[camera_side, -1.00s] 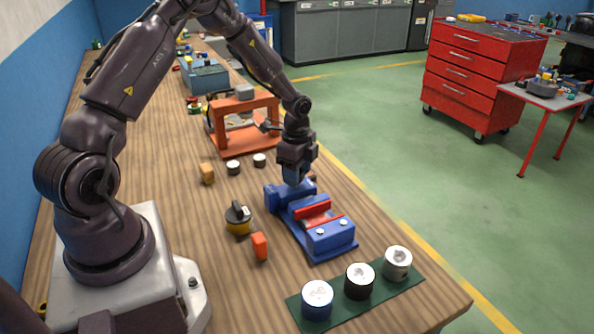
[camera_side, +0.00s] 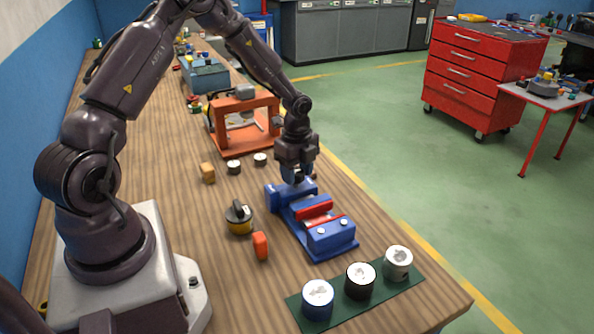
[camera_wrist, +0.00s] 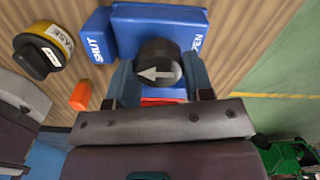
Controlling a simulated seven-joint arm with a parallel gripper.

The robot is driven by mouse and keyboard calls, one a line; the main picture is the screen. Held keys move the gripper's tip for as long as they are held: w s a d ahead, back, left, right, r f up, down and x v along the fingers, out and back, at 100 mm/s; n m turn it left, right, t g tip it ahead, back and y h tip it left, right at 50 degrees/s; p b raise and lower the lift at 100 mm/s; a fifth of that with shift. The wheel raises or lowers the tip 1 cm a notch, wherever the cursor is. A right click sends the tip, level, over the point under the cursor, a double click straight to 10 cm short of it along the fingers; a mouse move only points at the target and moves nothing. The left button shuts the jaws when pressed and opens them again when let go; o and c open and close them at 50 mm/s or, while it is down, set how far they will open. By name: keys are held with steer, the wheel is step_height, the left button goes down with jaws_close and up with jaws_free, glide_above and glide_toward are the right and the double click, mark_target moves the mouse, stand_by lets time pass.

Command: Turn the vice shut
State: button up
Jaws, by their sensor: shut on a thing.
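The blue vice (camera_side: 330,236) lies on the wooden bench, with red jaw faces (camera_side: 314,208) near its middle. I cannot tell how wide the gap between them is. In the wrist view, a round black knob (camera_wrist: 158,63) with a white arrow sits on the vice's blue end. The arrow points left, towards the side with the "SHUT" label (camera_wrist: 97,48); the "OPEN" label (camera_wrist: 197,42) is on the right. My gripper (camera_side: 297,179) points down over this end. It also shows in the wrist view (camera_wrist: 160,80), with its blue fingers shut on the knob's two sides.
A yellow and black knobbed object (camera_side: 239,219) and an orange block (camera_side: 260,245) stand left of the vice. Several cylinders stand on a green mat (camera_side: 338,312) in front. An orange frame (camera_side: 244,125) stands behind.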

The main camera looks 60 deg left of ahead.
mark_target(297, 172)
steer(key=o, duration=0.9)
step_height(297, 172, up, 13)
steer(key=shift+r, duration=0.1)
